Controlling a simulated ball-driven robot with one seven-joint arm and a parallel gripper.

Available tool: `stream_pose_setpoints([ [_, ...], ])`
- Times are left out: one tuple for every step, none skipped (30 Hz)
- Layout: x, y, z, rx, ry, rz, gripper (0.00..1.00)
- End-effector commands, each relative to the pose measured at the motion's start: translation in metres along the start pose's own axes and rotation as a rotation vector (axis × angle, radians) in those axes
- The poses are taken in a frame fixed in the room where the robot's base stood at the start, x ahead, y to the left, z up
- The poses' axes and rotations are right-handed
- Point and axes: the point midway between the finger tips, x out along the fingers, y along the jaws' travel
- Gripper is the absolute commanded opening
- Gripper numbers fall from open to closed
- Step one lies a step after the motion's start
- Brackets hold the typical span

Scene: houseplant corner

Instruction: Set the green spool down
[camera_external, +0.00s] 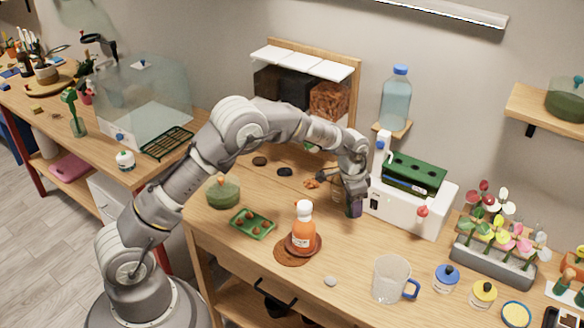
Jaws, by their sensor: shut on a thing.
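My gripper (351,203) points down over the wooden table, just left of the white device, with its fingers closed. The green spool is mostly hidden between the fingers, and only a small dark part near the fingertips can be made out. I cannot tell whether the spool's underside touches the tabletop (345,245).
A clear jug (391,279) with a blue handle stands in front. The white device (408,205) is close to my gripper's right. Bare tabletop lies in front of the gripper.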

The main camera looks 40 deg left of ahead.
Motion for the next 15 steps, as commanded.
stream_pose_setpoints([
  [0.0, 0.014, -0.009, 0.016, 0.001, 0.001, 0.16],
  [0.001, 0.02, -0.013, 0.021, 0.001, 0.002, 0.16],
  [0.002, 0.027, -0.018, 0.026, 0.0, 0.003, 0.16],
  [0.003, 0.032, -0.02, 0.03, 0.001, 0.003, 0.16],
  [0.005, 0.035, -0.022, 0.033, 0.0, 0.004, 0.16],
  [0.009, 0.038, -0.023, 0.034, 0.0, 0.004, 0.16],
  [0.014, 0.039, -0.023, 0.035, -0.001, 0.004, 0.16],
  [0.019, 0.04, -0.022, 0.035, -0.002, 0.004, 0.16],
  [0.027, 0.04, -0.021, 0.036, -0.003, 0.005, 0.16],
  [0.033, 0.04, -0.021, 0.036, -0.003, 0.005, 0.16],
  [0.039, 0.04, -0.02, 0.036, -0.002, 0.004, 0.16],
  [0.046, 0.04, -0.019, 0.036, -0.001, 0.005, 0.16],
  [0.051, 0.04, -0.019, 0.036, -0.002, 0.005, 0.16],
  [0.054, 0.04, -0.018, 0.036, -0.002, 0.005, 0.16],
  [0.058, 0.04, -0.018, 0.035, 0.0, 0.005, 0.16],
])
